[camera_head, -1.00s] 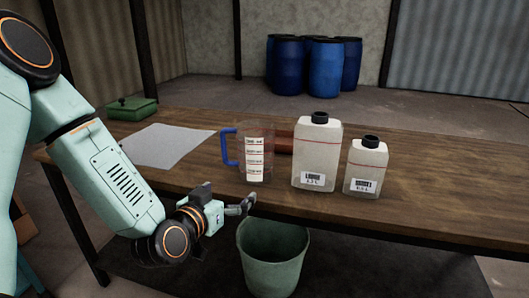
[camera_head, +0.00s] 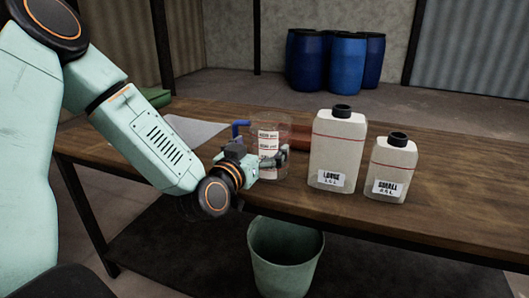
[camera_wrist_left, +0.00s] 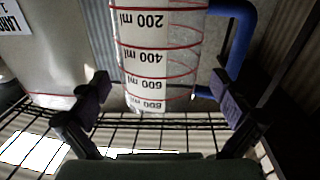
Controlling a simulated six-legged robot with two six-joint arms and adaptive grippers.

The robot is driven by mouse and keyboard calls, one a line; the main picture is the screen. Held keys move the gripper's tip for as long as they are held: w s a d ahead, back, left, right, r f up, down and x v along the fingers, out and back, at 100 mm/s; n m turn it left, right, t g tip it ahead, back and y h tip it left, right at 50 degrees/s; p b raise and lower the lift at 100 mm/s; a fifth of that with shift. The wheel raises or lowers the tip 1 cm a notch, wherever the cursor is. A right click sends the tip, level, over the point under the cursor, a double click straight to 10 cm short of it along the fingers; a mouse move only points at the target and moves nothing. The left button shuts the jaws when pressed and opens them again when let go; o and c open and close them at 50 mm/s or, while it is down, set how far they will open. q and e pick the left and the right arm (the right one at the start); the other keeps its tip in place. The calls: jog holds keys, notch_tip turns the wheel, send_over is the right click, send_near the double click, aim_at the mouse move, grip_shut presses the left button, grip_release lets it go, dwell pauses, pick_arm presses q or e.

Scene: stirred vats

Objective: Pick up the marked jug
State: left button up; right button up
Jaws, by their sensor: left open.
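The marked jug (camera_head: 268,137) is clear, with red lines, a white scale and a blue handle on its left. It stands upright on the wooden table. My left gripper (camera_head: 274,161) is open in front of it and hides part of its lower body and handle. In the left wrist view, the marked jug (camera_wrist_left: 160,50) shows upside down between the two spread fingers of my left gripper (camera_wrist_left: 163,92). Its blue handle is near the right finger. I cannot tell whether either finger touches it. My right gripper is not in view.
A white jug labelled LARGE (camera_head: 336,150) stands close to the right of the marked jug, with a smaller one labelled SMALL (camera_head: 391,165) beyond. A reddish block (camera_head: 299,137) lies behind. A green bucket (camera_head: 285,262) stands below the table's front edge (camera_head: 420,233).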

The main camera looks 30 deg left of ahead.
pick_arm(q)
jog(key=w+b, duration=0.1)
jog(key=w, duration=0.2)
jog(key=shift+w+b, duration=0.15)
jog(key=shift+b, duration=0.2)
jog(key=shift+w+a, duration=0.25)
jog(key=shift+w, duration=0.2)
jog(key=shift+d+r, duration=0.1)
jog(key=shift+c, duration=0.5)
jog(key=c, duration=0.9)
